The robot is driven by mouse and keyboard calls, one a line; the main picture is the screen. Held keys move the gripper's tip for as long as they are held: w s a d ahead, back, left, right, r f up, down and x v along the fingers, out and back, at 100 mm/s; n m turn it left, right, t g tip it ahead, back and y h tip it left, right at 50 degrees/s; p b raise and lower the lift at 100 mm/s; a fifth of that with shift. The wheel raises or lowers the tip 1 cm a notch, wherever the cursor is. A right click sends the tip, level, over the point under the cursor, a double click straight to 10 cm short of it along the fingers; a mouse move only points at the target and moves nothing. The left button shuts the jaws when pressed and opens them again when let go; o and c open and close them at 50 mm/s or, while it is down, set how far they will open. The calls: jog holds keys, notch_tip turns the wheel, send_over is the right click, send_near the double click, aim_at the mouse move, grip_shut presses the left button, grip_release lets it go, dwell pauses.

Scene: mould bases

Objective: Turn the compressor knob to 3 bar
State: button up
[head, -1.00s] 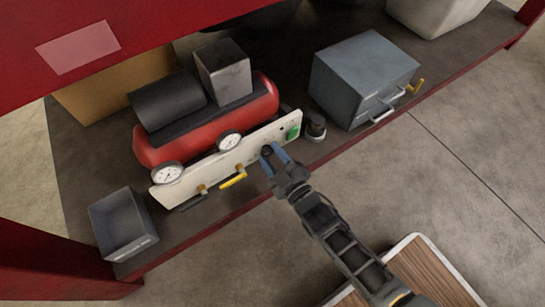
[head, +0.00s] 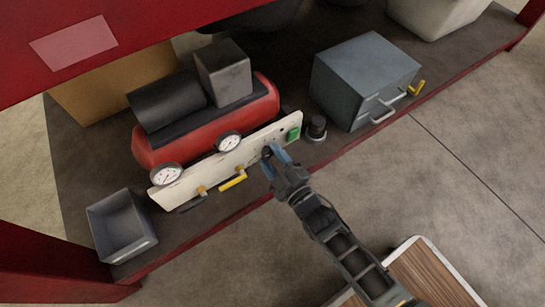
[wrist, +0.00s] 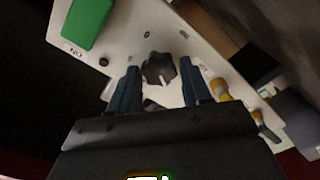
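The red compressor (head: 262,104) stands on the shelf with a pale control panel (head: 215,170) along its front. The black knob (wrist: 158,69) is on this panel, and a pale pointer mark on it points down in the wrist view. My gripper (wrist: 160,72) has one blue finger on each side of the knob, with narrow gaps showing, so it looks open around it. In the head view my gripper (head: 272,158) is at the panel and largely hides the knob. Two round gauges, left (head: 166,174) and right (head: 229,141), are too small to read.
A green switch (head: 293,133) is right of the knob. A yellow-handled valve (head: 233,182) and a dark-handled valve (head: 193,204) stick out on its left. A grey bin (head: 122,225), a dark cylinder (head: 317,127) and a grey drawer box (head: 363,78) stand nearby.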

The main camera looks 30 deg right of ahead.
jog(key=o, duration=0.4)
jog(key=shift+c, duration=0.2)
jog(key=s+p, duration=0.2)
jog(key=s, duration=0.5)
jog(key=shift+s, duration=0.4)
